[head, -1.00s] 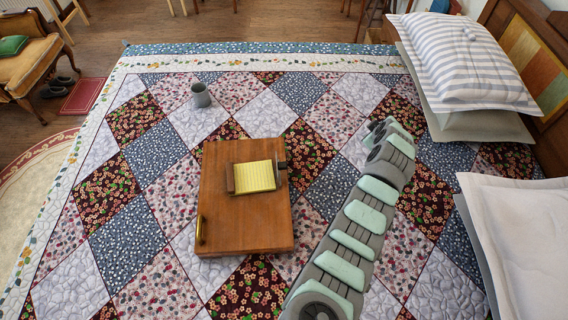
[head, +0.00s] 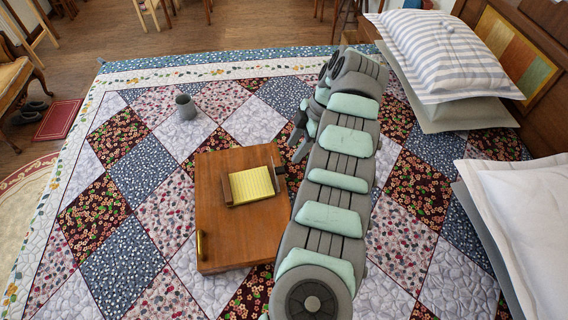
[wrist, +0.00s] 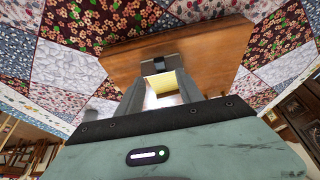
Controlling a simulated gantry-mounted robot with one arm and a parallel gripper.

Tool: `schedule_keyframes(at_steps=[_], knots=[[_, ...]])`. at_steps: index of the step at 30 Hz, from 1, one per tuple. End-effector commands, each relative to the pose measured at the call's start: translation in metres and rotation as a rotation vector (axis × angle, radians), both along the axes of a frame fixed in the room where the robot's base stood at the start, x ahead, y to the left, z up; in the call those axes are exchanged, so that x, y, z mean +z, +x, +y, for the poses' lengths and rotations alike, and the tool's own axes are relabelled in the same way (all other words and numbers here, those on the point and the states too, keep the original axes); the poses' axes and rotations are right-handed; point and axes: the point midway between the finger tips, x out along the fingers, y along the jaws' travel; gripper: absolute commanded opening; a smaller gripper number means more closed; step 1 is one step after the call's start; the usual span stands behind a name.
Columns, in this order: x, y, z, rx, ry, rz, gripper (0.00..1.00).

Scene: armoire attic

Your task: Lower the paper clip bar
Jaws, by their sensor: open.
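A wooden lap desk (head: 215,225) lies on the quilted bed. A yellow paper pad (head: 252,185) lies on it, with a narrow brown strip (head: 226,190) along its left edge. A dark raised piece (head: 279,160) stands at the pad's right side; I cannot tell for sure whether it is the clip bar. In the wrist view a dark bar (wrist: 160,65) lies just beyond my fingertips. My gripper (wrist: 161,88) is open and empty, fingers spread over the pad. In the head view my gripper (head: 299,148) is partly hidden by my arm, right of the desk.
A grey mug (head: 186,107) stands on the quilt beyond the desk. A brass handle (head: 202,245) is on the desk's left side. Striped pillows (head: 450,60) and white pillows (head: 525,215) lie on the right. The quilt left of the desk is clear.

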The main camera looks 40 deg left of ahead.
Motion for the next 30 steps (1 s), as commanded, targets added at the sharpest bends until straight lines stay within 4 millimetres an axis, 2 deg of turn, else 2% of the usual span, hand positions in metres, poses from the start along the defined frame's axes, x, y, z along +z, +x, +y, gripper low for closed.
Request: schedule_keyframes(at_steps=[12, 15, 25, 30], knots=[[-0.065, -0.023, 0.016, -0.003, 0.0, 0.001, 0.44], [-0.075, -0.026, 0.019, -0.003, 0.0, 0.001, 0.44], [-0.081, -0.026, 0.02, -0.003, 0.001, -0.002, 0.43], [-0.081, -0.026, 0.02, -0.003, 0.001, -0.002, 0.29]])
